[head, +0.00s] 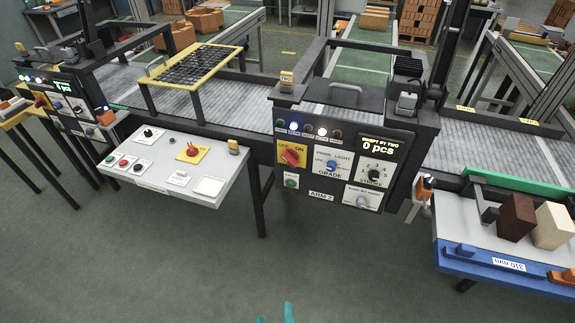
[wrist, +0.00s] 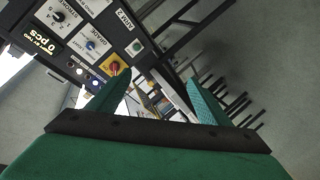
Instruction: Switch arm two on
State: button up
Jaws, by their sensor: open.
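The arm two panel (head: 337,165) stands right of centre in the head view, labelled "ARM 2". Its red rotary switch (head: 290,157) sits on a yellow OFF/ON plate at the upper left of the panel. I cannot tell which mark the knob points to. The display (head: 378,146) reads "0 pcs". My gripper (head: 275,314) shows only as teal fingertips at the bottom edge, well apart from the panel. In the wrist view my gripper (wrist: 160,76) is open and empty. The red switch (wrist: 114,67) appears there just beyond the left fingertip.
A grey control table (head: 175,165) with buttons and a red knob on yellow juts out left of the panel. A blue-edged bench (head: 500,262) with brown and cream blocks stands at the right. A second panel (head: 62,100) is far left. The floor before the panel is clear.

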jog(key=w+a+n, duration=0.1)
jog(key=w+n, duration=0.4)
jog(key=w, duration=0.6)
jog(key=n+t+h, duration=0.2)
jog(key=n+h, duration=0.4)
jog(key=n, duration=0.4)
send_near(289, 162)
jog(key=x, duration=0.8)
jog(key=shift+w+d, duration=0.1)
jog(key=shift+w, duration=0.1)
jog(key=shift+m, duration=0.3)
jog(key=c, duration=1)
